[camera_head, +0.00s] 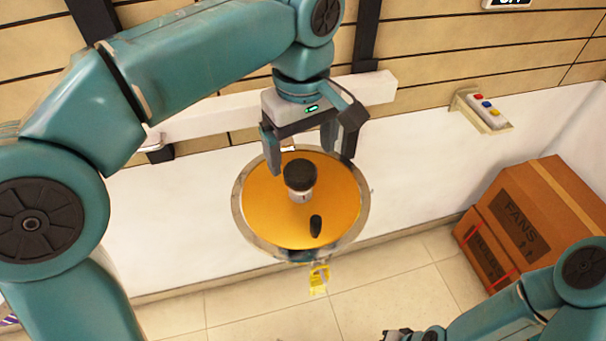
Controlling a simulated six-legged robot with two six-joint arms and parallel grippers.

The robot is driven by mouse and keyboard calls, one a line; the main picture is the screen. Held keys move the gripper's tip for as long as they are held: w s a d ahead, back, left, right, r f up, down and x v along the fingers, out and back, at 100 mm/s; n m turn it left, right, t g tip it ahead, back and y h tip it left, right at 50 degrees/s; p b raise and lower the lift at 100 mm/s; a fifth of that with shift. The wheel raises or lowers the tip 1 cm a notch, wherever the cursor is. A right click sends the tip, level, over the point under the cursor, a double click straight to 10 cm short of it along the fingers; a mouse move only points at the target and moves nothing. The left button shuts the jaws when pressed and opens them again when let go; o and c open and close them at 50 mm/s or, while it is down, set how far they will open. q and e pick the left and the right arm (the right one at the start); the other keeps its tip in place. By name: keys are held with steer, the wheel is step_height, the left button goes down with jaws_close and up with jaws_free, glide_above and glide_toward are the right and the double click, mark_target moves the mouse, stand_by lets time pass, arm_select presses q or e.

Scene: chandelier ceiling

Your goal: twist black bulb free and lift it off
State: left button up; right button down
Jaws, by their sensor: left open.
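The black bulb (300,176) has a round dark top and a silver neck. It stands upright near the middle of an orange round disc with a metal rim (247,223). My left gripper (310,158) is open just above and behind the bulb, with one finger to each side of it. I see no contact between the fingers and the bulb. My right gripper (408,334) shows only partly at the bottom edge, and its jaws cannot be made out.
A small black oval piece (316,225) is on the disc in front of the bulb. A yellow piece (318,280) hangs below the rim. Cardboard boxes (525,222) stand at right.

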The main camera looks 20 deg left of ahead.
mark_target(301, 170)
arm_select(q)
steer(key=f, duration=0.6)
steer(key=shift+s+a+f+b, duration=0.1)
steer(key=shift+a+f+b, duration=0.05)
steer(key=shift+a+b, duration=0.15)
steer(key=shift+d+f, duration=0.25)
steer(key=shift+f, duration=0.35)
steer(key=shift+a, duration=0.15)
steer(key=c, duration=1.1)
steer(key=shift+n, duration=0.4)
steer(key=n, duration=0.3)
